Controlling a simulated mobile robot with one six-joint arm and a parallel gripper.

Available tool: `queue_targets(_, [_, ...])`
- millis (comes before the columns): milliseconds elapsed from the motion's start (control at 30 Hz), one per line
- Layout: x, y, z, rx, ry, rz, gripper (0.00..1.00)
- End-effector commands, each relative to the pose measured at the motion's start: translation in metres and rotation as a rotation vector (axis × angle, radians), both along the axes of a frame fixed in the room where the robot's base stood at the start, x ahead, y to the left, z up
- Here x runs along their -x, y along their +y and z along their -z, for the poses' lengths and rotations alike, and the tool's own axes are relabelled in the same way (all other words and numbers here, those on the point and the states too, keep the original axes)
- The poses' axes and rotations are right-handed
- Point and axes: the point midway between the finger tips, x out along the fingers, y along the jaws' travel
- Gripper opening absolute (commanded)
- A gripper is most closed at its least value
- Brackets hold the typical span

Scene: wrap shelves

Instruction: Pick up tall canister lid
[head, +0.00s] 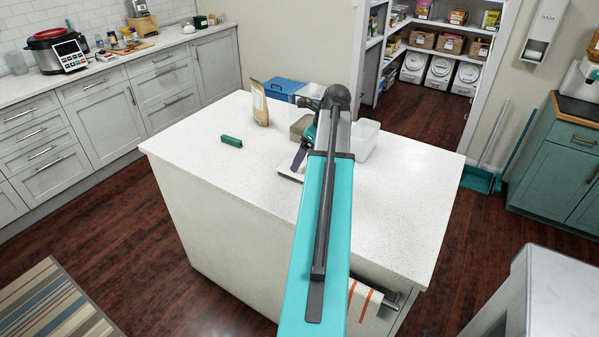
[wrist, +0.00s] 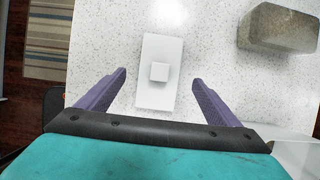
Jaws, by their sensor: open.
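The lid (wrist: 160,48) is a white flat rectangle with a small raised square knob (wrist: 159,72), lying on the speckled white counter. I take it to be the tall canister lid. In the head view a white edge of it (head: 288,175) shows beside my arm; the rest is hidden. My gripper (wrist: 159,77) is open and empty above the lid. In the wrist view its two purple fingers stand on either side of the lid, with counter showing between each finger and the lid. In the head view one purple finger (head: 299,158) shows.
A clear container with grainy contents (wrist: 279,30) stands right of the lid. On the island (head: 215,185) are a green object (head: 232,141), a tan bag (head: 260,104), a blue box (head: 285,88) and a white open bin (head: 362,142). The island's front left is clear.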

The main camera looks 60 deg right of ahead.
Motion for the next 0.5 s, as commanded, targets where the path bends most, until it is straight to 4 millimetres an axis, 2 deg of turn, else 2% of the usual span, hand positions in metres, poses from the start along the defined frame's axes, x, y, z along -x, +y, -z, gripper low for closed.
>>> queue_targets(167, [-0.0029,0.0005,0.0065,-0.001,0.001,-0.001,0.86])
queue_targets(500, [-0.0036,0.0008,0.0068,0.0,0.0,-0.002,0.86])
